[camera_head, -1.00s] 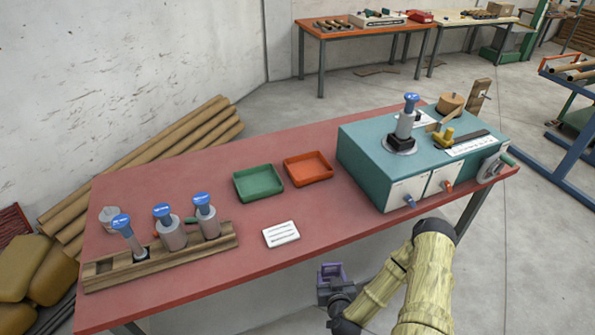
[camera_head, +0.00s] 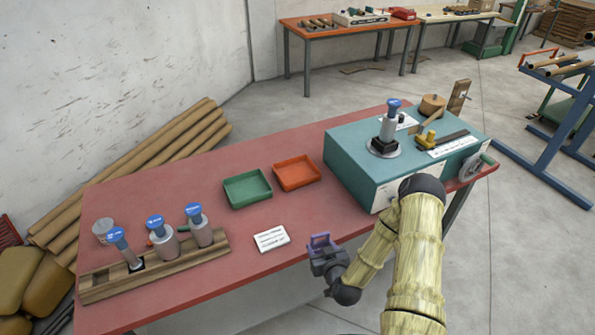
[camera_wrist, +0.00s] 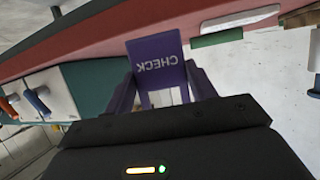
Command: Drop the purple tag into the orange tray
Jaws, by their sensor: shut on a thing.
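The purple tag (camera_wrist: 158,66) shows large in the wrist view, with the word CHECK upside down on it. My gripper (camera_head: 322,246) is shut on the tag, which also shows as a small purple shape (camera_head: 320,240) in the head view. My gripper is at the front edge of the red table, right of the white card. The orange tray (camera_head: 297,173) lies on the table farther back, between the green tray and the teal machine. It looks empty.
A green tray (camera_head: 247,189) sits left of the orange one. A white card (camera_head: 271,239) lies near the front edge. The teal machine (camera_head: 350,170) stands to the right. A wooden rack (camera_head: 160,268) with blue-topped tools is at the left. The table between is clear.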

